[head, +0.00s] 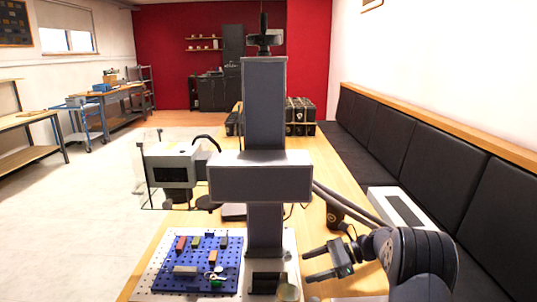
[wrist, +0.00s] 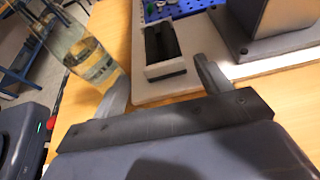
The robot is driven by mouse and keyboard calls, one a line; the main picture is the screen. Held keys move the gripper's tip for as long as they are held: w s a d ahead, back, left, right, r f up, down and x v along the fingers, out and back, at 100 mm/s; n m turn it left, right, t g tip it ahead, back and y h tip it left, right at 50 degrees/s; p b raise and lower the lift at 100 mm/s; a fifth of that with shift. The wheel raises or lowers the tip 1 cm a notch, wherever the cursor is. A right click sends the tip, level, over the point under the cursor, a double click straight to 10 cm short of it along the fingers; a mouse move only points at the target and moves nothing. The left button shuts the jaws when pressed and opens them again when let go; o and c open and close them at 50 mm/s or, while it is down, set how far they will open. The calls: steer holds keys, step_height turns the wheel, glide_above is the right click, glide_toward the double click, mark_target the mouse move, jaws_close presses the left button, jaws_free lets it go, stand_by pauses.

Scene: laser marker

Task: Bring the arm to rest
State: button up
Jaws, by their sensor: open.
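My gripper (head: 306,267) is at the lower right of the head view, to the right of the laser marker's base and over the wooden table. In the wrist view its two fingers (wrist: 161,68) are spread apart with nothing held between them. A dark slotted block (wrist: 165,70) on the light base plate lies beyond the fingertips. My arm is bent, with its dark joints at the lower right of the head view. The laser marker (head: 262,178), a grey column with a wide head, stands in the middle.
A blue pegboard (head: 175,285) with several small parts lies left of the column. A clear glass-like vessel (wrist: 88,55) shows close to the left finger in the wrist view. A black padded bench (head: 440,165) runs along the right wall. Open floor lies at the left.

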mark_target(277, 277)
steer(key=x, duration=1.1)
steer(key=shift+s+f, duration=0.1)
steer(key=r, duration=0.3)
steer(key=shift+d+r, duration=0.25)
steer(key=shift+r, duration=0.15)
steer(key=d, duration=1.6)
steer(key=shift+d+f, duration=0.2)
steer(key=shift+d, duration=0.2)
steer(key=a+r+m+t+h+p, duration=0.4)
steer(key=a+r+m+t+p, duration=0.3)
steer(key=r+m+t, duration=0.2)
steer(key=s+d+f+m+t+h+p, duration=0.1)
steer(key=s+f+m+t+h+p, duration=0.1)
steer(key=s+m+t+h+p, duration=0.1)
steer(key=shift+s+d+m+h, duration=0.3)
steer(key=shift+s+m+h, duration=0.5)
steer(key=shift+s, duration=0.6)
